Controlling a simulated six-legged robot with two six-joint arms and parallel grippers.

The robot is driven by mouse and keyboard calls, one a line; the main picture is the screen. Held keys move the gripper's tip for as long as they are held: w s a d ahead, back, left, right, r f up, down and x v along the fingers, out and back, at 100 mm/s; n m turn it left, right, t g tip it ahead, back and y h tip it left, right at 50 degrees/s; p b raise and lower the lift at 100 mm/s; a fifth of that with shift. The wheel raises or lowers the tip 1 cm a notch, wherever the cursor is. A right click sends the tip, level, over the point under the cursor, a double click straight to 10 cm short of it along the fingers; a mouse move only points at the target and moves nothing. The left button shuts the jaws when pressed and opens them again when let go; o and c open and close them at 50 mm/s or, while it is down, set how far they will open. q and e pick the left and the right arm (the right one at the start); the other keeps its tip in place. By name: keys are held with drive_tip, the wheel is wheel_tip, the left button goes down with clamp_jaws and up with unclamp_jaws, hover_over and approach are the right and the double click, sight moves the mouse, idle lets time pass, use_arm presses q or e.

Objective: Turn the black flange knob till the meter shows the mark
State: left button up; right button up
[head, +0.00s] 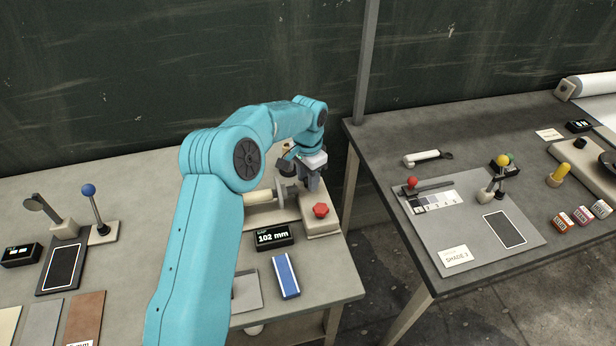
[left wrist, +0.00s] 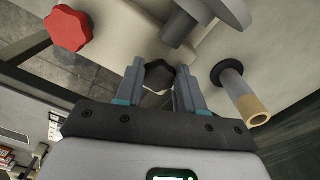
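The black flange knob (left wrist: 159,76) shows in the left wrist view, between the two fingers of my left gripper (left wrist: 160,82). The fingers appear to touch it on both sides. In the head view my left gripper (head: 313,180) points down at the beam stand, and the knob is hidden there behind my arm and gripper. The meter (head: 273,237) is a black display reading 102 mm, in front of the stand. No target mark can be read on it. My right gripper is not in view.
A red knob (head: 321,210) sits on the stand close to my gripper and also shows in the left wrist view (left wrist: 68,28). A blue block (head: 286,276) lies in front of the meter. A blue-topped lever (head: 96,210) stands at the left. A second table (head: 375,150) stands right, across a gap.

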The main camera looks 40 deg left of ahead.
use_arm(q)
drive_tip(key=shift+n, duration=0.4)
drive_tip(key=shift+d+n+b, duration=0.15)
drive_tip(key=shift+n+b, duration=0.45)
drive_tip(key=shift+n, duration=0.4)
drive_tip(key=n+b, duration=0.1)
drive_tip(key=n, duration=0.3)
drive_tip(key=shift+d+n, duration=0.15)
drive_tip(key=shift+n, duration=0.15)
drive_tip(key=n, duration=0.4)
drive_tip(key=shift+w+d+b, duration=0.1)
drive_tip(key=shift+d+b, duration=0.05)
drive_tip(key=shift+b, duration=0.25)
drive_tip(key=shift+w+d+n, duration=0.1)
drive_tip(key=shift+n, duration=2.4)
drive_tip(key=o, duration=1)
drive_tip(key=shift+o, duration=0.2)
